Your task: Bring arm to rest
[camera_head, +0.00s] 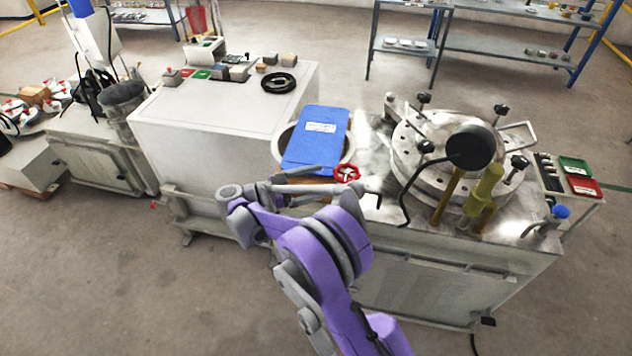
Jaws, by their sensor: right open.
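My right arm (322,250), purple and grey, comes up from the bottom of the head view and bends left in front of the benches. My right gripper (333,180) points right from the bent wrist, with its slim grey fingers apart and nothing seen between them. The fingertips appear close to a red handwheel (347,173) and below a blue binder (317,140); whether they touch the wheel or bench I cannot tell. My left arm and gripper are out of view.
A metal bench (440,290) carries a round test rig (425,165) with black knobs and a yellow-green post. Grey shelves (490,50) stand behind. The floor at lower left is clear.

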